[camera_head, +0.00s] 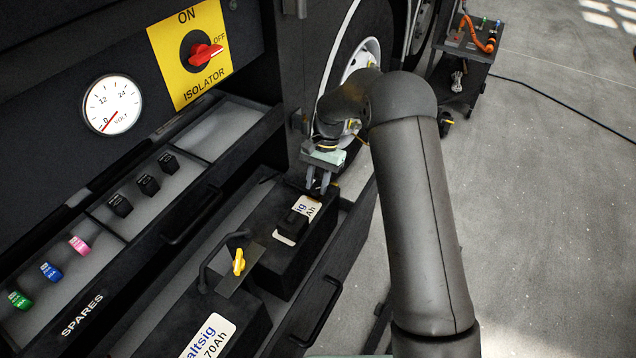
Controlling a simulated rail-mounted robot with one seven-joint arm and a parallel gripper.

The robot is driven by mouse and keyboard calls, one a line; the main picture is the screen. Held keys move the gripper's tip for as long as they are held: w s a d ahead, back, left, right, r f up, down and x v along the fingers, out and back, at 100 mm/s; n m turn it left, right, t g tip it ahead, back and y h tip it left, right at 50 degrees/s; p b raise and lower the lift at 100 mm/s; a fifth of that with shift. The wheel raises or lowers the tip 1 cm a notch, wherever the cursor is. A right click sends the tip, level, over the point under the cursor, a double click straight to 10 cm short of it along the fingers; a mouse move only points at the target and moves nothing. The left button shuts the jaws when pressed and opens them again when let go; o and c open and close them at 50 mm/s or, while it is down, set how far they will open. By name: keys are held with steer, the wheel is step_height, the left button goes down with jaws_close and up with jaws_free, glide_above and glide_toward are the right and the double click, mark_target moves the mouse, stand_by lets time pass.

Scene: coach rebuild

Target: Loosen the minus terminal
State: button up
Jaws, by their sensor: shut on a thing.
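Two black batteries stand in the lower open tray: a near one (190,318) and a far one (290,236), with white labels on top. My gripper (319,188) points down at the far end of the far battery. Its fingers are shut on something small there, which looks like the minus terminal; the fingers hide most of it. A yellow wing-shaped piece (239,262) stands on a dark plate between the batteries, beside a black cable (215,256).
A red isolator knob (205,53) sits on a yellow panel, turned towards OFF. The voltmeter (112,104) needle is near 0. The spares drawer (98,290) holds coloured and black fuses. A wheel (362,58) is behind my arm.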

steer(key=n, duration=0.1)
steer(key=n+h, duration=0.1)
steer(key=n, duration=0.2)
steer(key=shift+a+n+h, duration=0.25)
steer(key=shift+n+h, duration=0.05)
steer(key=shift+h, duration=0.1)
steer(key=shift+a+n+h+b, duration=0.1)
steer(key=shift+n+h+b, duration=0.5)
steer(key=shift+n, duration=1.3)
steer(key=o, duration=1)
steer(key=shift+c, duration=0.2)
steer(key=v, duration=1.7)
steer(key=shift+w+a+p, duration=0.15)
steer(key=shift+a+p, duration=0.15)
